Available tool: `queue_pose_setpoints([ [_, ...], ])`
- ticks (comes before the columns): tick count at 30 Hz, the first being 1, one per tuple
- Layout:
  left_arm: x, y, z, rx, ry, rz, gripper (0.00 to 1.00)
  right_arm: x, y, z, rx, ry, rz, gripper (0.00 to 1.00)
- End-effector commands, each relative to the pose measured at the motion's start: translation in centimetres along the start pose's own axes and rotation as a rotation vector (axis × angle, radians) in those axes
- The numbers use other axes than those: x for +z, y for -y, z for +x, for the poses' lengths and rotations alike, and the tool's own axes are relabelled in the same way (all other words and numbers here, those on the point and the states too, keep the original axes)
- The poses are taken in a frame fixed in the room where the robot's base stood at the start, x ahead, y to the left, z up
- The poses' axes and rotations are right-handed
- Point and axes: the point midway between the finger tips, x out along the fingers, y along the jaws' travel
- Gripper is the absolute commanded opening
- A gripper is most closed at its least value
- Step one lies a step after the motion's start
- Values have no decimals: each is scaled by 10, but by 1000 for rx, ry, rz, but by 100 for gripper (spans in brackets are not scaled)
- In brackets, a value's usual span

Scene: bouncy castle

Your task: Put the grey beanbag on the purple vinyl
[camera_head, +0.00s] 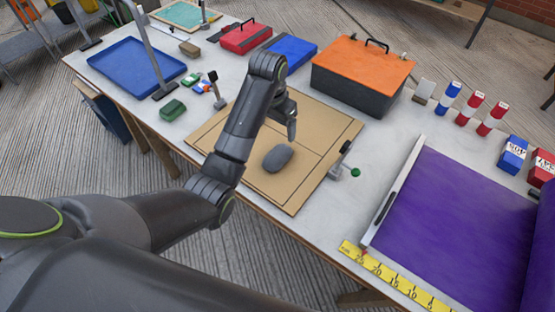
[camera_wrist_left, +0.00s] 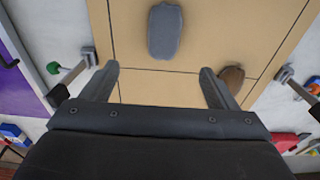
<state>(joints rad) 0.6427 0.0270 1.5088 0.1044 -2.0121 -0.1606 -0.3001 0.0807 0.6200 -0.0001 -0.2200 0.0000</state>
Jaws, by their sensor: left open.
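The grey beanbag (camera_head: 278,158) lies on a tan board (camera_head: 333,124) with dark lines, in the middle of the table. In the left wrist view it (camera_wrist_left: 164,30) lies beyond my fingertips, near the top edge. My left gripper (camera_head: 291,131) is open and empty, above the board and a little beyond the beanbag. Its two fingers (camera_wrist_left: 159,75) are spread in the left wrist view, with bare board between them. The purple vinyl (camera_head: 450,220) lies flat at the right end of the table, its far right side rolled. My right gripper is not in view.
A brown beanbag (camera_wrist_left: 232,78) lies by one finger, hidden in the head view. Clamps such as this one (camera_head: 341,161) stand at the board's edges. A yellow ruler (camera_head: 395,279) borders the vinyl. A grey toolbox with an orange lid (camera_head: 362,75) stands behind the board.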

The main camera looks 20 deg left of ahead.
Motion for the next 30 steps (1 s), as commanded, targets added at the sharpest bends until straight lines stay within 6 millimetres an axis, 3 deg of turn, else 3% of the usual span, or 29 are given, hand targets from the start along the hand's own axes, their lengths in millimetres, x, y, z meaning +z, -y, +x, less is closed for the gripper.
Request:
queue_pose_setpoints([
  [3,1,0,31,2,3,-1,81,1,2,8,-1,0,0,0],
  [10,1,0,76,1,3,0,81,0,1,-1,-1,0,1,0],
  [22,0,4,107,0,1,0,81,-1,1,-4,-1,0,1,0],
  [30,0,8,140,1,0,0,81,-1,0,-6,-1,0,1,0],
])
